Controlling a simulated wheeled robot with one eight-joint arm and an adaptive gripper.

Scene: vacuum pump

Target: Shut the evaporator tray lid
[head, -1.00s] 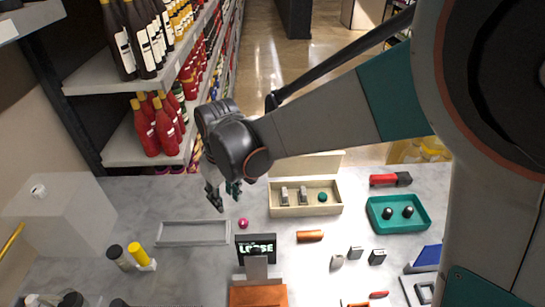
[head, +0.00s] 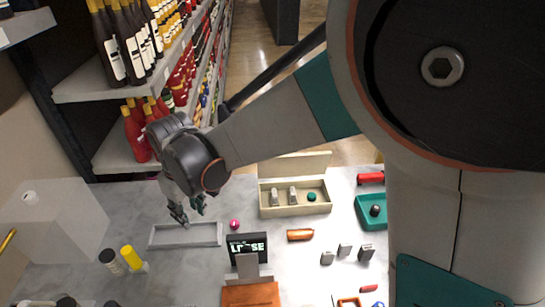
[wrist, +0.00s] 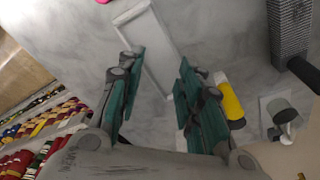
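A beige box (head: 295,210) stands at the back of the table with its lid (head: 295,166) raised along the rear edge. It holds two small metal pieces and a green round piece. I cannot tell for sure that this is the evaporator tray. A shallow grey rectangular tray (head: 185,245) lies to its left, with no separate lid seen on it; it also shows in the wrist view (wrist: 128,13). My gripper (head: 186,212) hangs over the back of the grey tray, left of the box and apart from its lid. In the wrist view my gripper (wrist: 158,82) is open and empty.
A yellow-capped bottle (head: 129,256) and a pale block (head: 52,222) are at left. A teal tray (head: 372,226) is right. Bottle shelves rise behind at left.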

